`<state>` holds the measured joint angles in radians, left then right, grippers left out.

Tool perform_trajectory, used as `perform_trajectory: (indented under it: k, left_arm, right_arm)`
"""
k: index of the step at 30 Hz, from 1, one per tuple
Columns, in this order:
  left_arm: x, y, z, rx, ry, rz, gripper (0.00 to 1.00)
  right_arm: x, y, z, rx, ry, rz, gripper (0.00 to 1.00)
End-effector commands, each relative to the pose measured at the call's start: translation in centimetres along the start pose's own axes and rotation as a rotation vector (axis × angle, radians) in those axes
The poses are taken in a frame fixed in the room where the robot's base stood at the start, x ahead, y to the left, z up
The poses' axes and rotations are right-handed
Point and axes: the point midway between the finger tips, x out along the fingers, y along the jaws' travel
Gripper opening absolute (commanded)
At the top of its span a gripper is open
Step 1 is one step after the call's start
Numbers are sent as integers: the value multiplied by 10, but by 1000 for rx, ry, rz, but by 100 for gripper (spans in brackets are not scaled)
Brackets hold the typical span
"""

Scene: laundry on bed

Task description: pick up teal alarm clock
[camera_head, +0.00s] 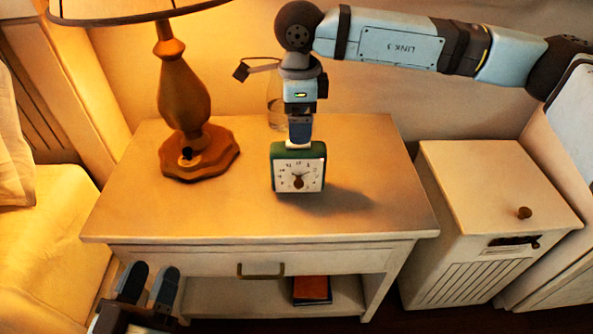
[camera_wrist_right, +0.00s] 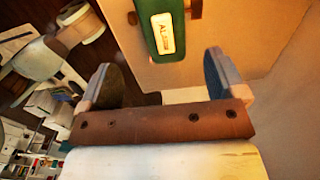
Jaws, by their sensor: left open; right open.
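The teal alarm clock (camera_head: 284,183) stands upright on the nightstand, its white square face with dark numerals and hands toward the head camera. My right gripper (camera_head: 300,138) points down right above or just behind the clock's top; the head view does not show whether they touch. In the right wrist view the clock (camera_wrist_right: 154,36) shows its green casing and a pale label, ahead of the gap between the spread fingers of my right gripper (camera_wrist_right: 162,82). The fingers hold nothing. My left gripper (camera_head: 148,284) is open and empty, low in front of the nightstand's left side.
The nightstand (camera_head: 375,215) has a lamp (camera_head: 185,95) at its back left and a clear glass bottle (camera_head: 275,103) behind my right gripper. A red book (camera_head: 312,289) lies on the lower shelf. A white cabinet (camera_head: 480,190) stands at right. The nightstand's front and right top are free.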

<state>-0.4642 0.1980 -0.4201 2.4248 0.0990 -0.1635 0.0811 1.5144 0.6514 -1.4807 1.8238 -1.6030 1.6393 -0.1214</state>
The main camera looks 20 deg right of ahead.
Motion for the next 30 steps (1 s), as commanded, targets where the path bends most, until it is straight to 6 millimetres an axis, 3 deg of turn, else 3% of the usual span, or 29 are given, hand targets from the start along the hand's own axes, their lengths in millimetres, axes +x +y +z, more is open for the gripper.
perform_trajectory:
  k: [3,11,21,30]
  left_arm:
    - [0,0,6,-5,-3,7,48]
    - [-1,-2,15,-8,-40,7,48]
    - [-3,-6,42,-11,-129,13,48]
    - [-3,-6,44,-12,-141,14,48]
  right_arm:
    - [26,0,0,0,0,3,89]
    - [48,0,1,-1,-2,2,89]
    - [94,-5,2,-1,-3,2,89]
    - [98,-5,2,0,-3,2,89]
